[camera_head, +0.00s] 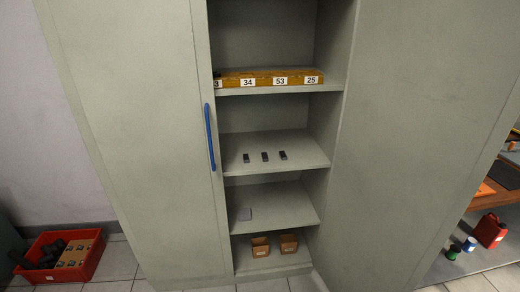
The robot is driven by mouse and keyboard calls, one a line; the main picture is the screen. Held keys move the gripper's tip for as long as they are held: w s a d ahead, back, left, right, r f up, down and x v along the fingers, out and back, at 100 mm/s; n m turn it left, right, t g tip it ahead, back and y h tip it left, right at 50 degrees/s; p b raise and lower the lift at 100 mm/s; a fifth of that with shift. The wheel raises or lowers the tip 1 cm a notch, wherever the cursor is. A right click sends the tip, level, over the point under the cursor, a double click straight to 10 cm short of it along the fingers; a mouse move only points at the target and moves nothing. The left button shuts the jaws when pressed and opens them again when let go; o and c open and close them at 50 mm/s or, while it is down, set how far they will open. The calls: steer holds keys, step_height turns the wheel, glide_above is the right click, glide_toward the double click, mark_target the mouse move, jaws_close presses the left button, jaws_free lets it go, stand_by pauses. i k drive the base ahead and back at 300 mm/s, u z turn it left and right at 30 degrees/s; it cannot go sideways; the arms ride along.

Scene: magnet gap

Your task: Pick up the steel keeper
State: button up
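A small flat grey square plate (244,214) lies near the left front of a lower shelf in an open grey cabinet; it may be the steel keeper, but I cannot tell for sure. Three small dark blocks with lighter ends, a left one (246,158), a middle one (265,156) and a right one (283,155), stand apart in a row on the shelf above. They are too small to tell what each is. My gripper is not in view.
A yellow-brown strip with number labels (265,78) lies along an upper shelf's front. Two brown boxes (260,247) (288,243) stand at the bottom. A blue handle (210,137) sits left of the opening. A red crate (62,255) and a red can (489,231) flank the cabinet.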

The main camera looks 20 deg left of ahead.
mark_target(284, 157)
steer(key=u, duration=0.5)
steer(key=i, duration=1.15)
steer(key=u, duration=0.4)
